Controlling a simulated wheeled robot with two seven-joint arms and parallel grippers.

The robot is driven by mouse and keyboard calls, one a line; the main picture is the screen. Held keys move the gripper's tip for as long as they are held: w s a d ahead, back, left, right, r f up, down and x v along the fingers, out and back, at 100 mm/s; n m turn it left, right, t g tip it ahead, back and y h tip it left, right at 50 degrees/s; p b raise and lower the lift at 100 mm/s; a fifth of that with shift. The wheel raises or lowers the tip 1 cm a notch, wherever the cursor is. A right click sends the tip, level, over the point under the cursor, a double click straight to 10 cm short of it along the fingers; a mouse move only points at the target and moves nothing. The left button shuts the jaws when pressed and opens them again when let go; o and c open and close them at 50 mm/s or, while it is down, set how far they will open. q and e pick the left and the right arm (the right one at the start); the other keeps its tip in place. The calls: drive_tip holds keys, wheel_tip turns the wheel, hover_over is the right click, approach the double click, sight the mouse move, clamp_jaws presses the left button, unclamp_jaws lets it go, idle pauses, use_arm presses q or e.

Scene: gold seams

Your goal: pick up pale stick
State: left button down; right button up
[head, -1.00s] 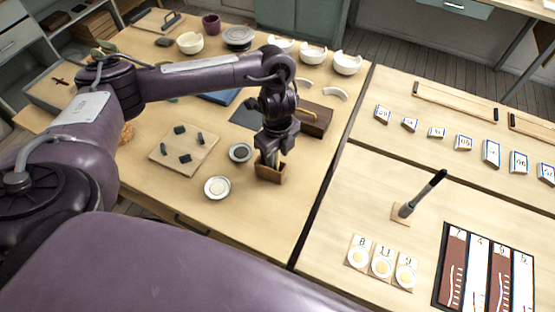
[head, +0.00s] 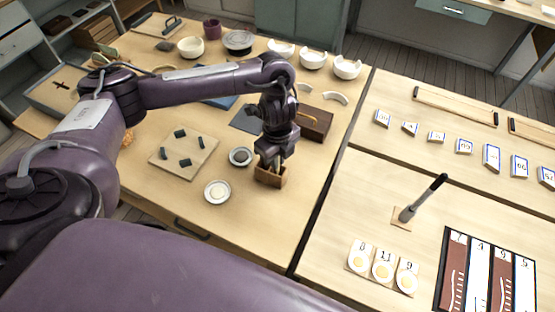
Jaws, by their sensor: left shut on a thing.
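My left gripper (head: 273,158) points down over a small brown wooden box (head: 271,180) near the right edge of the left table. Its fingertips are at the box's opening. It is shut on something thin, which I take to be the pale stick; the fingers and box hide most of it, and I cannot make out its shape. My right gripper is not in view.
Two small dishes, a dark-filled one (head: 241,156) and a pale one (head: 217,192), stand left of the box. A board with dark pieces (head: 184,152) lies further left. White broken bowls (head: 313,57) stand at the back.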

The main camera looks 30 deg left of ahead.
use_arm(q)
wheel_tip(320, 180, up, 20)
drive_tip(key=p, duration=0.4)
drive_tip(key=shift+p, duration=0.35)
idle(0.3)
